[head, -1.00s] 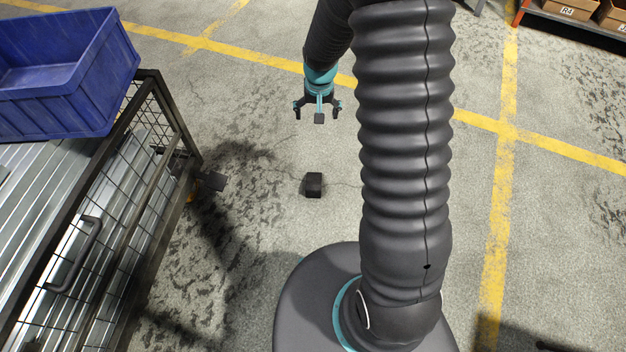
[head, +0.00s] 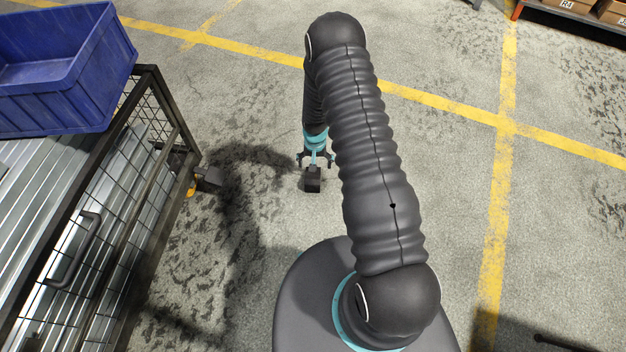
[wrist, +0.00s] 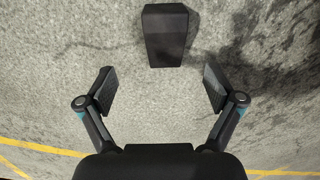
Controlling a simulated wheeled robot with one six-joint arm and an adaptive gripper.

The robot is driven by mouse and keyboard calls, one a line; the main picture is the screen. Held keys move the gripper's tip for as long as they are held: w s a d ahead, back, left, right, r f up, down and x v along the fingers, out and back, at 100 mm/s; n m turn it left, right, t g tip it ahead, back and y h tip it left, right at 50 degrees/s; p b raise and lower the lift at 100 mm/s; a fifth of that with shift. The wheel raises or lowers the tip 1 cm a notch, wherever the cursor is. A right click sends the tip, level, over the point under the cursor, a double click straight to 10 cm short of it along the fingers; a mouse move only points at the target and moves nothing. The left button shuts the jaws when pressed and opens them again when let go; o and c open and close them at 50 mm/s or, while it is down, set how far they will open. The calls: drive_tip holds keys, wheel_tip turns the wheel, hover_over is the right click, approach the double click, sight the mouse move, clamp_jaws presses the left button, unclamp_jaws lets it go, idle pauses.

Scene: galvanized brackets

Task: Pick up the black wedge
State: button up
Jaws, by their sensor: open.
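The black wedge (head: 313,186) lies on the concrete floor in the head view, in front of my base. In the wrist view the black wedge (wrist: 165,36) is at the top centre, ahead of the fingertips and in line with the gap between them. My gripper (head: 316,161) is low beside the wedge in the head view and overlaps its far side there. In the wrist view my gripper (wrist: 159,90) is open and empty, with its two pads wide apart. No contact with the wedge shows.
A wire-mesh cage (head: 158,120) of metal profiles stands at the left, with a blue bin (head: 65,110) on top. Yellow lines (head: 440,102) cross the floor. A shelf with cardboard boxes (head: 570,5) is at the top right. The floor around the wedge is clear.

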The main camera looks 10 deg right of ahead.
sight(313, 176)
wheel_tip(313, 176, down, 5)
drive_tip(key=shift+f, duration=0.2)
drive_tip(key=shift+w+a+f, duration=0.1)
drive_tip(key=shift+a+f, duration=0.1)
drive_tip(key=shift+f, duration=1.15)
drive_tip(key=shift+w+a+f, duration=0.1)
drive_tip(key=shift+a+f, duration=0.05)
drive_tip(key=shift+f, duration=1.15)
drive_tip(key=c, duration=1.4)
drive_tip(key=shift+c, duration=1.3)
drive_tip(key=shift+r, duration=0.15)
